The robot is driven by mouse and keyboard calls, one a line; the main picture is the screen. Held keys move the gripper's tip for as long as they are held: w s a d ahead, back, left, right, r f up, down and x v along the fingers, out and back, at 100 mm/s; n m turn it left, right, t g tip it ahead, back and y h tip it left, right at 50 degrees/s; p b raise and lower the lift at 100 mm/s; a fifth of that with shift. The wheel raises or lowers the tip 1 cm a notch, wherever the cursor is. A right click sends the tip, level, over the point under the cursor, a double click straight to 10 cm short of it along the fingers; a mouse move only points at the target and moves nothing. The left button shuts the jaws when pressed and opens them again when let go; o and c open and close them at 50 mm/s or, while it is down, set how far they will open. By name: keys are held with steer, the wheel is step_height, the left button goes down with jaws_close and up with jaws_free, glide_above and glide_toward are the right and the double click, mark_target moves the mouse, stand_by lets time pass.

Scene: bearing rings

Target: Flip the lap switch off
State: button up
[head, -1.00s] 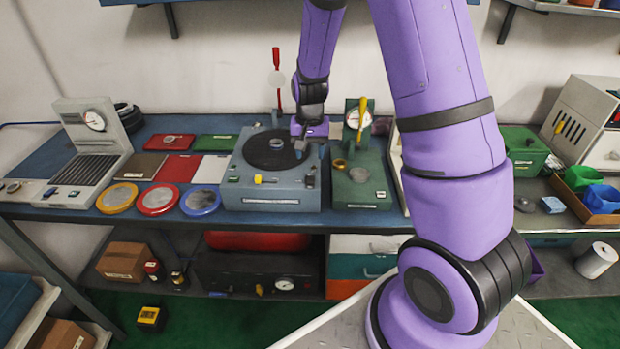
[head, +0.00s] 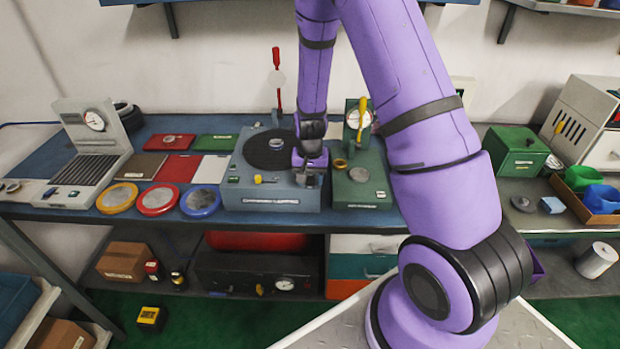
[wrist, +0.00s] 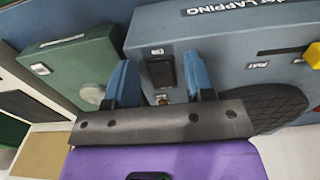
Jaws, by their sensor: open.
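The lapping machine (head: 228,192) is a blue-grey box with a dark round plate (head: 262,157) on top. It also shows in the wrist view (wrist: 225,50). The lap switch looks to be the dark rocker (wrist: 161,72) in its face, with a small label beside it. My gripper (head: 309,172) is over the front right corner of the machine and hides the switch in the head view. In the wrist view my gripper (wrist: 160,66) is open, with one blue finger on either side of the rocker and nothing held. I cannot tell whether the fingers touch the face, or the rocker's position.
A yellow lever (head: 259,179) is on the machine's front, left of my gripper. A green machine (head: 362,192) with a yellow handle stands close on the right. A red-handled lever (head: 276,75) rises behind. Coloured ring trays (head: 157,200) lie to the left.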

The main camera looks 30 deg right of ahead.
mark_target(310, 177)
jaws_close()
steer(key=shift+w+d+r+g+y, duration=0.15)
steer(key=shift+g+y, duration=0.25)
steer(key=shift+g, duration=0.2)
steer(key=shift+w+d+g+y, duration=0.1)
steer(key=shift+g+y, duration=0.3)
steer(key=shift+g, duration=0.2)
jaws_free()
steer(key=v, duration=1)
steer(key=shift+r, duration=0.4)
steer(key=shift+w+r, duration=0.1)
